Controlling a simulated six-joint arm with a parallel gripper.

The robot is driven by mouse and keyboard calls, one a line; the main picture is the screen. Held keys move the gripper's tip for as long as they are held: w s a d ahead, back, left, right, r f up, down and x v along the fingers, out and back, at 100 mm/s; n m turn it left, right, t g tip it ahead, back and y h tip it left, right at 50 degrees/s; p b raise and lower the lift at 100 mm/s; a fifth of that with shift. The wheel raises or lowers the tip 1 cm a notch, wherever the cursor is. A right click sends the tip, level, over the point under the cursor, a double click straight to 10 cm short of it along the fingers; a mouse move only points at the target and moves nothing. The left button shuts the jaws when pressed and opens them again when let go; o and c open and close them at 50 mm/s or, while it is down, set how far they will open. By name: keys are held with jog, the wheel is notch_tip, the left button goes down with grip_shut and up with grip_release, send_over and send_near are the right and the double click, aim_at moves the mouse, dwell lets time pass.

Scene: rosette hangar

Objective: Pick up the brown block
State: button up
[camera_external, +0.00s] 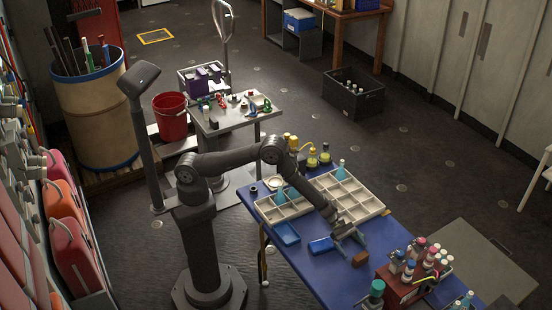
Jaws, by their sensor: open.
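The brown block (360,259) lies on the blue table (318,277), in front of the compartment tray. My gripper (352,242) is low over the table, just behind the block in the picture. It is open, and I see nothing between its fingers. The block looks close to the fingertips but not between them. The exact gap and height are too small to tell.
A cream compartment tray (372,205) lies right behind my gripper. Blue dishes (286,233) and (321,246) lie to the left. A red carrier (400,287) with several bottles stands right of the block. The table's front left is mostly clear.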

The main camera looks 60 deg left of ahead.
aim_at(361, 259)
jog(key=shift+w+x, duration=0.2)
jog(key=shift+x, duration=1.45)
jog(key=shift+w+x, duration=0.15)
jog(key=shift+x, duration=1.45)
jog(key=shift+f, duration=0.15)
jog(key=shift+a, duration=0.1)
jog(key=c, duration=1)
jog(key=shift+c, duration=0.5)
